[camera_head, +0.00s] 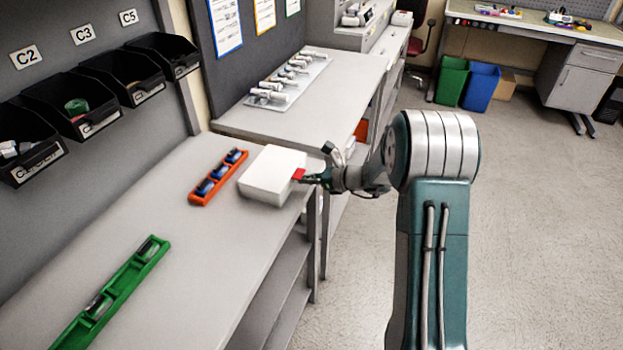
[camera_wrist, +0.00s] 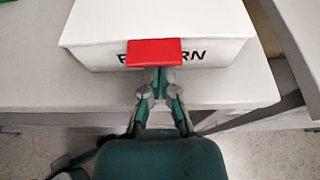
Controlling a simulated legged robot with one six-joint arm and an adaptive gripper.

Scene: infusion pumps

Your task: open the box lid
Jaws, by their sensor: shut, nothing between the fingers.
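A white box (camera_head: 272,174) with its lid closed sits near the right edge of the workbench. In the wrist view the box (camera_wrist: 100,20) shows black lettering on its front face, partly covered by a red tab (camera_wrist: 153,52) that sticks out from the lid edge. The red tab (camera_head: 298,174) also shows in the head view. My gripper (camera_wrist: 158,80) is shut and empty, with its fingertips just below and under the red tab, close to the box front. Whether the fingertips touch the tab cannot be told. In the head view my gripper (camera_head: 310,178) reaches in from the right.
An orange tray (camera_head: 205,190) with blue items lies left of the box. A green tray (camera_head: 105,300) lies nearer on the workbench (camera_head: 190,270). Black bins (camera_head: 80,105) hang on the wall at left. The bench behind holds a rack (camera_head: 290,85) of several devices. Open floor lies right.

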